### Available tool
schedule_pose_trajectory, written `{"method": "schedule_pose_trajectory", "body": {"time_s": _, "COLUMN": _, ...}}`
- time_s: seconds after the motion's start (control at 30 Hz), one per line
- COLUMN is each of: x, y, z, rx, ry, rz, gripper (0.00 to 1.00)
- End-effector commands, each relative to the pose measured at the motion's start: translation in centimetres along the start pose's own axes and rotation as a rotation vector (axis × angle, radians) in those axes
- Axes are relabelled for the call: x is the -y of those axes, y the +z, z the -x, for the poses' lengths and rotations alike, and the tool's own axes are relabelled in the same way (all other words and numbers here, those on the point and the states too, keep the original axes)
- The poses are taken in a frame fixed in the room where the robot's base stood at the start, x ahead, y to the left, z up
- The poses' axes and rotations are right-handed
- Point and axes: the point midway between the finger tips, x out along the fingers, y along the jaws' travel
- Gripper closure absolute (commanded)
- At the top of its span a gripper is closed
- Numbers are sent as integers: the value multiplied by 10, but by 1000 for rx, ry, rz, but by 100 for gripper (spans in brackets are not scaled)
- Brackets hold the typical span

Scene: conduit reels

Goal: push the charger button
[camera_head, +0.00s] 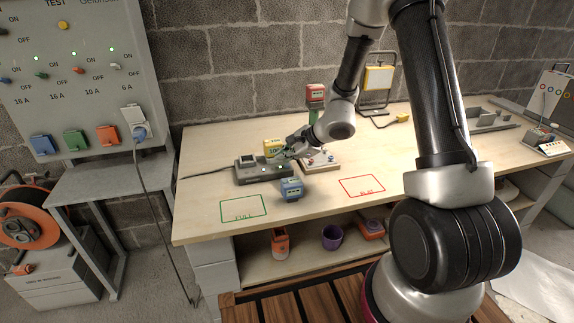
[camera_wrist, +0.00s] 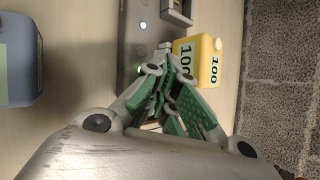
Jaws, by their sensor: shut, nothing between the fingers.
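The grey charger (camera_head: 252,176) sits on the workbench, with a dark bay on its left part and small lit lights on its front. The fingers hide part of the charger's top; I cannot make out the button clearly.
A yellow battery marked 100 (camera_head: 271,147) stands right behind the charger; it also shows in the wrist view (camera_wrist: 208,58). A blue battery (camera_head: 291,189) stands in front. Green (camera_head: 244,209) and red (camera_head: 362,187) outlines mark clear bench.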

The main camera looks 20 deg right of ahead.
Motion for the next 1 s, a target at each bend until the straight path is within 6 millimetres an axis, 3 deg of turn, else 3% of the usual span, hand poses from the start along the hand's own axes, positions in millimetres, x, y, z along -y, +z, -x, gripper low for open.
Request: {"method": "schedule_pose_trajectory", "body": {"time_s": 1.0, "x": -5, "y": -4, "z": -6, "rx": 0, "ry": 0, "rz": 0, "gripper": 100}}
